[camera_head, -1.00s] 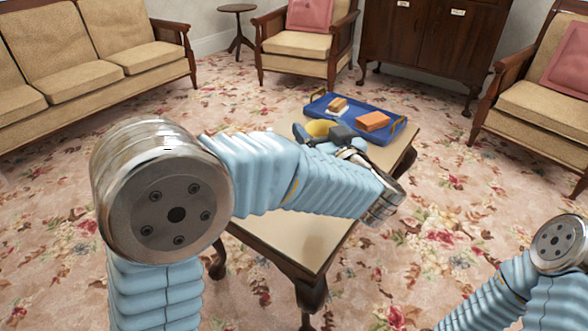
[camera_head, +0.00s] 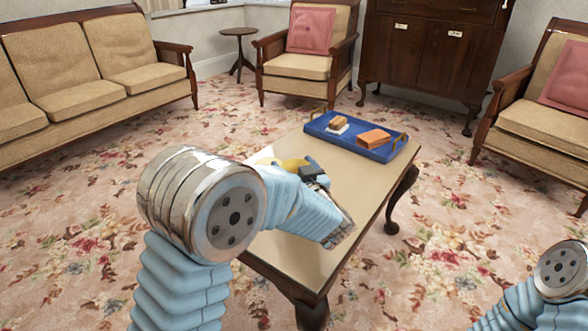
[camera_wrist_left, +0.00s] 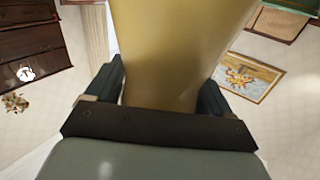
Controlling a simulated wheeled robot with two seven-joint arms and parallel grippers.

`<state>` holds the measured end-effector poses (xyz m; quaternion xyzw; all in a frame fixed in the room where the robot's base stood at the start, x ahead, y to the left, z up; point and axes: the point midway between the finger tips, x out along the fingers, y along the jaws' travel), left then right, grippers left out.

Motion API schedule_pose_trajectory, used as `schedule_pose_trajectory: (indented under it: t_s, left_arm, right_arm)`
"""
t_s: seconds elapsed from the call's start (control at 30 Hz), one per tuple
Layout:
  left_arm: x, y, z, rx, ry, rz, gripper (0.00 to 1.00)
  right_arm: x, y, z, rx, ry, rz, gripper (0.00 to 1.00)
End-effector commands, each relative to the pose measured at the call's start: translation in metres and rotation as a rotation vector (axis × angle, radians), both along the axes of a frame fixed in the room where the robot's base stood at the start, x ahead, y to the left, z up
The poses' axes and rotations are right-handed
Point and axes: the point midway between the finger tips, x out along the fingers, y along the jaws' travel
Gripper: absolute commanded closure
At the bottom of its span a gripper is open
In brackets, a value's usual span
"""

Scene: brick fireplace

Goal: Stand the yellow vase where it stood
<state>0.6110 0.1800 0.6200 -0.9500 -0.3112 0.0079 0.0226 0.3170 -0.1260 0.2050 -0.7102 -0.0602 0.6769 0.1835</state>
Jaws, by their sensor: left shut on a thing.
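The yellow vase (camera_head: 292,163) shows over the left part of the low table (camera_head: 350,185), mostly hidden behind my left gripper and arm. In the left wrist view, the vase (camera_wrist_left: 180,50) fills the upper middle, with my left gripper's dark fingers (camera_wrist_left: 160,92) on either side of it. My left gripper (camera_head: 310,170) is shut on the vase. I cannot tell whether the vase's base touches the tabletop. My right arm shows at the lower right of the head view, but its gripper is out of view.
A blue tray (camera_head: 316,127) lies at the table's far end, holding an orange block (camera_head: 373,138) and a brown item (camera_head: 340,121) on something white. The tabletop between tray and left arm is clear. Armchairs, a sofa (camera_head: 90,65) and a dark cabinet (camera_head: 425,50) stand around.

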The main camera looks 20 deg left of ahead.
Motion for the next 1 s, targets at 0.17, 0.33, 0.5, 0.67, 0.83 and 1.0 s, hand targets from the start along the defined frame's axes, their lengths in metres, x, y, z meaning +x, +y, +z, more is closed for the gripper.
schedule_pose_trajectory:
  t_s: [0.17, 0.33, 0.5, 0.67, 0.83, 1.0]
  left_arm:
    - [0.0, 0.0, -0.001, 0.0, -0.001, 0.0, 0.92]
    - [0.0, 0.0, -0.003, 0.0, 0.0, 0.0, 0.04]
    - [0.0, 0.0, -0.003, 0.0, 0.0, 0.0, 0.0]
    - [0.0, -0.001, 0.003, -0.001, -0.001, -0.001, 0.0]
    - [-0.024, -0.02, 0.002, -0.002, 0.0, -0.006, 0.0]
    - [-0.057, -0.044, 0.002, 0.001, 0.001, -0.005, 0.0]
  right_arm:
    - [0.0, 0.0, -0.001, 0.0, 0.0, 0.0, 0.0]
    - [0.0, 0.0, -0.001, 0.0, 0.001, 0.0, 0.0]
    - [0.0, 0.0, -0.001, 0.0, 0.0, 0.0, 0.0]
    - [0.0, 0.0, 0.002, 0.0, 0.0, 0.0, 0.0]
    - [0.0, 0.0, 0.003, 0.0, -0.001, 0.0, 0.0]
    - [0.0, 0.0, 0.005, -0.001, -0.001, 0.0, 0.0]
